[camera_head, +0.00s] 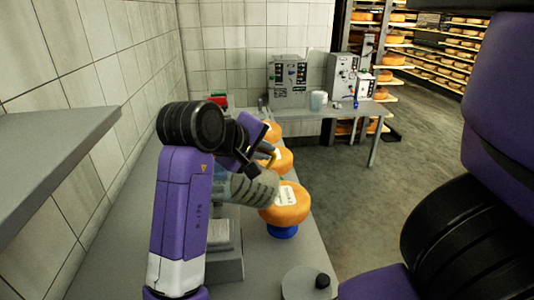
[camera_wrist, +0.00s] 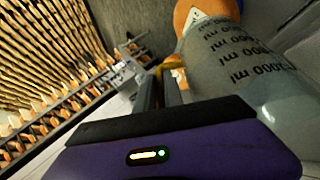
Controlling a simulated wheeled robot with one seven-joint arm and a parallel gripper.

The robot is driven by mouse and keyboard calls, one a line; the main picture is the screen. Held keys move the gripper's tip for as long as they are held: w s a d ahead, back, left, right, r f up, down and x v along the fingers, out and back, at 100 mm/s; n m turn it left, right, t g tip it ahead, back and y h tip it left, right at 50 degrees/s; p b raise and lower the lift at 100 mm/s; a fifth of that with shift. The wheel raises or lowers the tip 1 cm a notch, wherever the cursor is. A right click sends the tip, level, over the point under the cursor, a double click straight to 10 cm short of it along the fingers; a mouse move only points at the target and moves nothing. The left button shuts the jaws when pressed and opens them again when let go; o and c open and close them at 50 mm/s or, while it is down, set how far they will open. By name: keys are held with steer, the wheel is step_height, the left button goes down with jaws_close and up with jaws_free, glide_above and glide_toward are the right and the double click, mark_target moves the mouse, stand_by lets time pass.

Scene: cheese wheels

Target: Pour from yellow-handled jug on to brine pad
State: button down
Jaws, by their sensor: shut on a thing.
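A translucent grey measuring jug (camera_head: 252,188) with dark scale marks is tilted well over beside the nearest cheese wheel. In the wrist view the jug (camera_wrist: 240,65) fills the upper right, its "ml" marks showing. My gripper (camera_wrist: 160,88) is shut on its yellow handle (camera_wrist: 167,68), mostly hidden by the fingers. In the head view my arm hides part of the jug. The nearest orange cheese wheel (camera_head: 286,211) sits on a blue stand (camera_head: 282,231) and bears a white printed patch (camera_head: 286,196). I cannot tell whether this patch is the brine pad. No pouring liquid is clear.
More cheese wheels (camera_head: 280,160) stand behind on the grey bench (camera_head: 300,258). A grey scale-like device (camera_head: 226,262) and a round lidded item (camera_head: 308,284) are nearer. A shelf (camera_head: 55,140) juts out left. Machines (camera_head: 288,80) stand on a back table.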

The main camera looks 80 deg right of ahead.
steer(key=shift+w+a+r, duration=0.2)
steer(key=shift+w+a+r+h, duration=0.1)
steer(key=shift+a+r+h, duration=0.05)
steer(key=shift+h, duration=0.15)
steer(key=shift+w+a+r+n+g+h+p, duration=0.35)
steer(key=shift+w+a+g+h+p, duration=0.3)
steer(key=shift+p, duration=1)
stand_by(5.8)
